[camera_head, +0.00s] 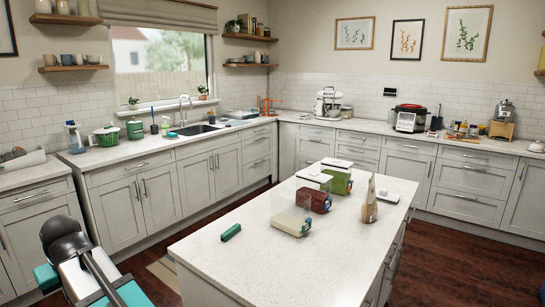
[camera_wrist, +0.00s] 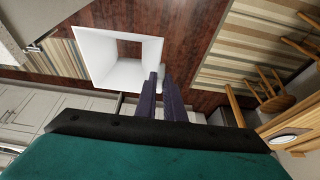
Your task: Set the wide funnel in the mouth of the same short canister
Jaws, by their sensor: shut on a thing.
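In the wrist view a white, square-rimmed, open piece, which looks like the wide funnel (camera_wrist: 92,60), is at the tips of my gripper (camera_wrist: 159,74). The two dark fingers are shut on its near right side. Brown floor shows through its square opening. In the head view several clear canisters stand on the island: one with pale contents (camera_head: 291,221), one with red contents (camera_head: 314,202) and one with green contents (camera_head: 340,183). White tops show above the red and green ones. I cannot tell which is the short canister. My gripper is not visible in the head view.
The white island top (camera_head: 270,265) is clear at its front. A teal block (camera_head: 231,232) lies at its left. Wooden stools (camera_wrist: 284,98) show in the wrist view.

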